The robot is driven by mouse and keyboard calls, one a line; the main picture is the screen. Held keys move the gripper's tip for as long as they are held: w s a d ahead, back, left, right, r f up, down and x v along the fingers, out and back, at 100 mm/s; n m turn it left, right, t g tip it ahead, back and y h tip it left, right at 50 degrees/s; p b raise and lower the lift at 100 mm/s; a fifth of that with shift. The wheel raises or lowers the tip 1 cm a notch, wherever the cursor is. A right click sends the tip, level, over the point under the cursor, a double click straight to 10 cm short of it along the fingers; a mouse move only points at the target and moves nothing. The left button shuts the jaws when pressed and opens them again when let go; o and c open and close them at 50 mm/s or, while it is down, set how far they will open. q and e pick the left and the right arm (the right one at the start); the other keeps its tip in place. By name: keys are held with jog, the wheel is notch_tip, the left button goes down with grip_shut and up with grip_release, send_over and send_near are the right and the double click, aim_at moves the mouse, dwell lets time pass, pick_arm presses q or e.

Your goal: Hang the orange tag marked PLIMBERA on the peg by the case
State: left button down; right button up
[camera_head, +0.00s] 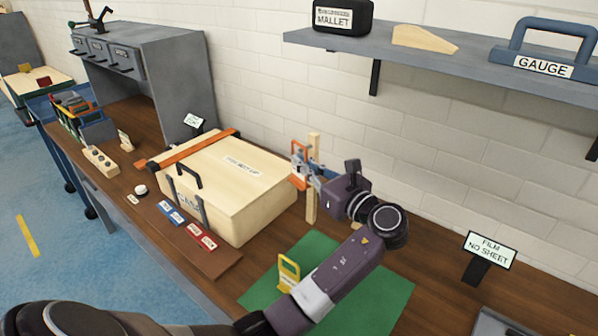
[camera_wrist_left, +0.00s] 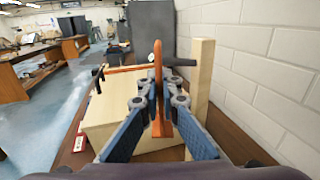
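My left gripper (camera_head: 312,174) is shut on an orange tag (camera_head: 297,158), held upright above the bench. In the left wrist view the tag (camera_wrist_left: 158,92) stands edge-on between the fingertips (camera_wrist_left: 159,103); its lettering cannot be read. A pale wooden post (camera_head: 312,205) stands right beside the gripper, at the right end of the wooden case (camera_head: 245,185). In the left wrist view the post (camera_wrist_left: 200,75) rises just right of the tag, apart from it. My right gripper is not in view.
An orange clamp (camera_head: 195,150) lies across the case. A yellow tag (camera_head: 288,272) stands on a green mat (camera_head: 375,297). Blue and red labels lie on a brown strip (camera_head: 215,262) before the case. A shelf (camera_head: 450,72) overhangs behind; a FILM NO SHEET sign (camera_head: 490,247) stands right.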

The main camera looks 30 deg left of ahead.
pick_arm(q)
jog(key=shift+w+f+b, duration=0.15)
jog(key=shift+w+b, duration=0.3)
jog(key=shift+w, duration=0.25)
jog(key=shift+w+d+f+p, duration=0.1)
jog(key=shift+w+f+p, duration=0.25)
jog(key=shift+p, duration=0.3)
jog(key=shift+w, duration=0.1)
jog(key=c, duration=2.1)
grip_release()
